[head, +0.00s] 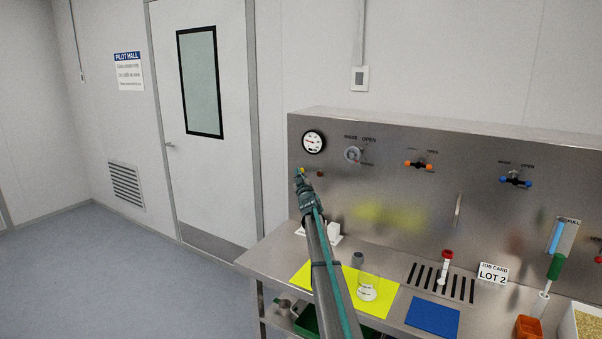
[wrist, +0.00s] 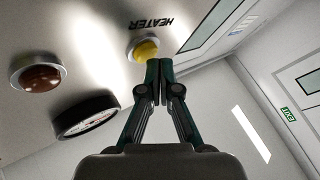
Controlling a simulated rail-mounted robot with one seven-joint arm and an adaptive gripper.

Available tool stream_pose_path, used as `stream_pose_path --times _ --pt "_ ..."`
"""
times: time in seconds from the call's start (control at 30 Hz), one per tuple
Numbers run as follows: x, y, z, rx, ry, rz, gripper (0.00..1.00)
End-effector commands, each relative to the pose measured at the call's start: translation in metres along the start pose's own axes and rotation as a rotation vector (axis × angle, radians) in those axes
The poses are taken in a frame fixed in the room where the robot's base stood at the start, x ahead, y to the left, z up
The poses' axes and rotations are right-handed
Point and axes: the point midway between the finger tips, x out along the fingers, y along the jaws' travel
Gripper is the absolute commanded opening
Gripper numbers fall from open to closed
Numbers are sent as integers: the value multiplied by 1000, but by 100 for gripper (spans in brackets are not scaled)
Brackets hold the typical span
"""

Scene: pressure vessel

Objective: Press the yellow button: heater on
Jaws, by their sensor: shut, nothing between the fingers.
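The yellow button (wrist: 143,47) sits in a pale ring on the steel panel, beside the printed word HEATER. In the head view the button (head: 300,170) is a small yellow spot at the panel's left end, below the gauge. My gripper (wrist: 153,66) is shut and empty, with its fingertips at the button's edge and covering part of it in the wrist view. In the head view my gripper (head: 299,178) is at the panel just below the button. I cannot tell whether the fingertips touch the button.
A dark red lamp or button (wrist: 39,76) is beside the yellow one. A round gauge (head: 313,142) is above, and a grey dial (head: 353,155) is to its right.

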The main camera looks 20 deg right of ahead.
Motion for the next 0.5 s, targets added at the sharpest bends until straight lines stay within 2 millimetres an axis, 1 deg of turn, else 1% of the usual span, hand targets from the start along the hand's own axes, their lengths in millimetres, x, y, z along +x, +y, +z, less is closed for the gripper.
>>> stream_pose_path --times 0.5 --pt "4 2 3 0 0 0 0"
